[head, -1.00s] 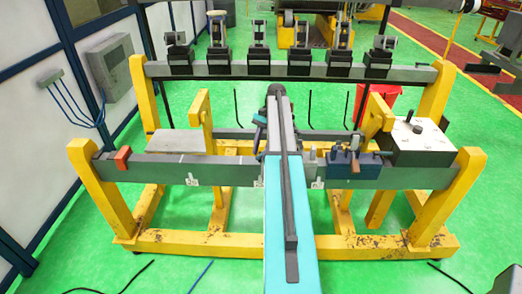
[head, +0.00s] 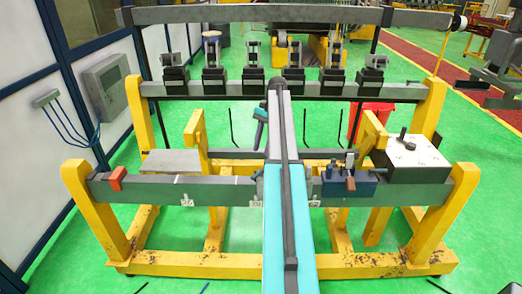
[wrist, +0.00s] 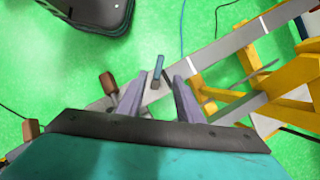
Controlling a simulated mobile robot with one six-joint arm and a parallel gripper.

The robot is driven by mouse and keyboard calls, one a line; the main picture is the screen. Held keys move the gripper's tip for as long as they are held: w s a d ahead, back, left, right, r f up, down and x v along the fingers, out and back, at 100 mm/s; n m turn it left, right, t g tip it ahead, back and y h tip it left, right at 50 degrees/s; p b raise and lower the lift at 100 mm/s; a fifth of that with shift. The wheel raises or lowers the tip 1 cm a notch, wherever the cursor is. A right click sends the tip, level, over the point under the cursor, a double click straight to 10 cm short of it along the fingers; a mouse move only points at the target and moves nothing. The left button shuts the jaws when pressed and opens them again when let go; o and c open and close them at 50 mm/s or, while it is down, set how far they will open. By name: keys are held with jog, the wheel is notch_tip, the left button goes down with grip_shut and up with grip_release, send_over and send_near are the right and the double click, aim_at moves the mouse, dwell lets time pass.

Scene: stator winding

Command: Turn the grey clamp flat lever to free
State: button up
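A narrow, flat, blue-grey lever (wrist: 159,67) stands up from the grey beam (wrist: 220,47) in the wrist view; it appears to be the clamp's flat lever. My gripper (wrist: 159,78) is open, with one finger on each side of the lever in the picture. A gap shows between the lever and each finger. Whether the fingertips are level with the lever or short of it I cannot tell. In the head view my own arm hides the gripper and probably this lever.
A blue clamp (head: 345,183) with a brown handle (wrist: 108,82) sits close beside. A white-topped block (head: 408,150) stands right on the yellow frame (head: 108,210). A red block (head: 117,177) is at the beam's left. A row of dark fixtures (head: 255,80) lines the rear rail.

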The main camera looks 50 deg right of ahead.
jog(key=shift+p+v, duration=1.3)
jog(key=shift+v, duration=0.35)
